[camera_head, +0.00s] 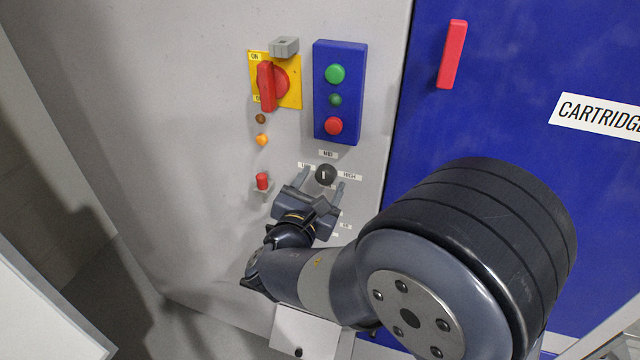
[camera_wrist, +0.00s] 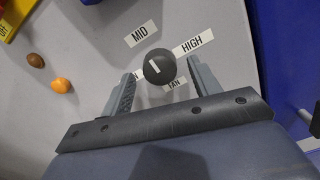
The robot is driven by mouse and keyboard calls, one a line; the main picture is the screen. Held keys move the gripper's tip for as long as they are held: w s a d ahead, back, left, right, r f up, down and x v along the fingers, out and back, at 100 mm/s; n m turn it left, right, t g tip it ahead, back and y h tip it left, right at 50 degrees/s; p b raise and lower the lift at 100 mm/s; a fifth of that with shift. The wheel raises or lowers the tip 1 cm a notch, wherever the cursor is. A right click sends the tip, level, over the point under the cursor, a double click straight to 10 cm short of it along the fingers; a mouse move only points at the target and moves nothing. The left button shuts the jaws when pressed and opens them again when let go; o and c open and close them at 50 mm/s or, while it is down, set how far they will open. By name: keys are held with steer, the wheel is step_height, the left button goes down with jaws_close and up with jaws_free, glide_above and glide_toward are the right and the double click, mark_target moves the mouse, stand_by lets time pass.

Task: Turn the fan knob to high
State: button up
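The fan knob (camera_head: 326,174) is a round black knob with a white pointer line on the grey panel. Its line points toward the MID label (camera_head: 328,154) above it. The HIGH label (camera_head: 349,176) is to its right, and a partly hidden label is to its left. My gripper (camera_head: 320,183) is open below the knob, with a finger towards either side. In the wrist view the knob (camera_wrist: 160,67) shows between the two fingertips (camera_wrist: 163,72), with a gap on each side. The FAN label (camera_wrist: 175,82) is just below it.
Above are a red rotary switch (camera_head: 267,86) on a yellow plate and a blue button box (camera_head: 318,100). A small red part (camera_head: 262,181) sticks out left of my gripper. A blue door with a red handle (camera_head: 452,54) is on the right.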

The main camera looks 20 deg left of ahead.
steer(key=c, duration=1)
steer(key=shift+f+m+b, duration=0.1)
steer(key=shift+m+b, duration=0.2)
steer(key=shift+b, duration=0.25)
steer(key=shift+f+m+b, duration=0.15)
steer(key=shift+m+b, duration=0.35)
steer(key=shift+b, duration=0.55)
steer(key=m+b, duration=0.2)
steer(key=b, duration=0.2)
steer(key=shift+f+b, duration=0.15)
steer(key=shift+b, duration=0.25)
steer(key=m+b, duration=0.5)
steer(key=b, duration=0.4)
steer(key=shift+m+b, duration=0.3)
steer(key=shift+m, duration=0.1)
steer(key=m+b, duration=0.5)
steer(key=b, duration=0.3)
steer(key=m+b, duration=0.1)
steer(key=b, duration=0.1)
steer(key=m+b, duration=0.2)
steer(key=shift+r, duration=0.3)
steer(key=shift+r+m, duration=0.1)
steer(key=shift+m, duration=0.3)
